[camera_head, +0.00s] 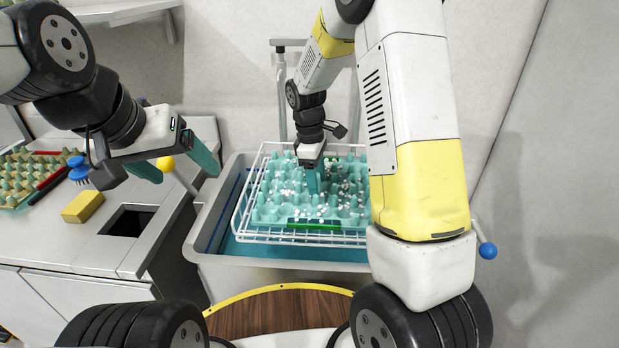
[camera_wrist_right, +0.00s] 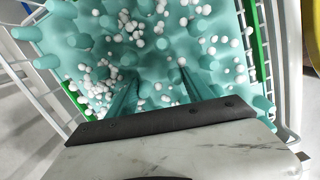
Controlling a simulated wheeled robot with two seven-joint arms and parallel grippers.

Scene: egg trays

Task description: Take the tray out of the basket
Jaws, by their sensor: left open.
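The teal egg tray (camera_head: 268,209), with peg-like bumps, lies in the white wire basket (camera_head: 240,222). Many small white balls are scattered over it. In the right wrist view the tray (camera_wrist_right: 75,42) fills most of the picture, with the basket's wires (camera_wrist_right: 262,70) along its sides. My right gripper (camera_head: 313,190) points down onto the middle of the tray. Its two teal fingers stand apart among the bumps in the wrist view (camera_wrist_right: 157,92); their tips are partly hidden. My left gripper (camera_head: 184,174) is open and empty, left of the basket and above the counter edge.
The basket sits in a grey sink (camera_head: 205,232) with a teal bottom. On the left counter are a yellow sponge (camera_head: 83,207), a blue brush (camera_head: 78,170), another egg tray (camera_head: 28,172) and a square dark opening (camera_head: 130,221). A wall stands close on the right.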

